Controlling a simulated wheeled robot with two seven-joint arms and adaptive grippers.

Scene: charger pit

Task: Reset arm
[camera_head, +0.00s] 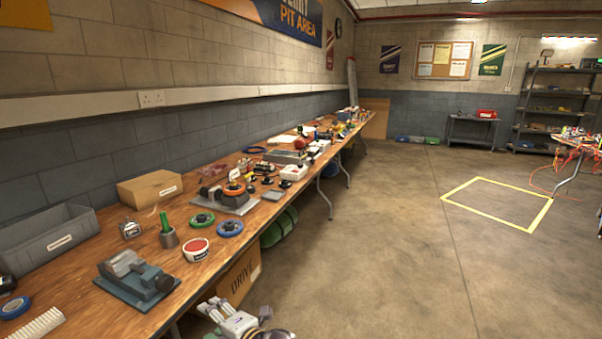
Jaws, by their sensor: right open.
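My right gripper (213,306) shows at the bottom edge of the head view, low in front of the long wooden table, beside a cardboard box marked DRIVE (240,276) under it. It is open, with nothing visible between its fingers. Part of my white arm shows next to it, cut off by the frame. My left gripper is not in view.
The wooden table (98,250) runs along the left wall, crowded with a grey vise (135,280), a grey bin (48,238), a red-lidded tub (196,249) and several tools. Open concrete floor (400,250) lies right, with a yellow outlined square (452,198).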

